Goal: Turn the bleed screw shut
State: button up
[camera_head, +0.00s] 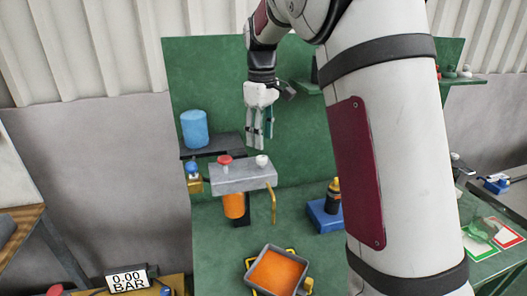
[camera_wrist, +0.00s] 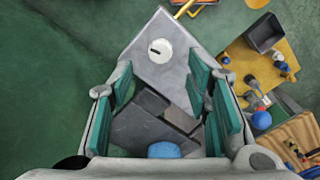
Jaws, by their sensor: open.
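A grey block (camera_head: 240,178) on the green panel carries a white round screw head (camera_head: 262,160) and a red knob (camera_head: 225,161). I take the white one to be the bleed screw. In the wrist view its top (camera_wrist: 160,50) shows a short dark slot, on the grey block (camera_wrist: 143,72). My gripper (camera_head: 259,141) points down above the block, apart from the screw. In the wrist view my gripper (camera_wrist: 165,84) is open, its teal pads apart with nothing held. The screw head appears beyond the fingertips. The red knob does not show in the wrist view.
A bent yellow pipe (camera_head: 273,204) hangs from the block's right end, above a tray of orange fluid (camera_head: 277,271). An orange cylinder (camera_head: 233,206) sits under the block. A blue cylinder (camera_head: 194,129) stands on a dark shelf behind. A gauge (camera_head: 127,280) reads 0.00 BAR.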

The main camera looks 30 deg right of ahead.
aim_at(262, 157)
notch_tip(262, 157, down, 6)
jog(key=shift+r+p, duration=0.1)
jog(key=shift+p, duration=0.4)
grip_shut()
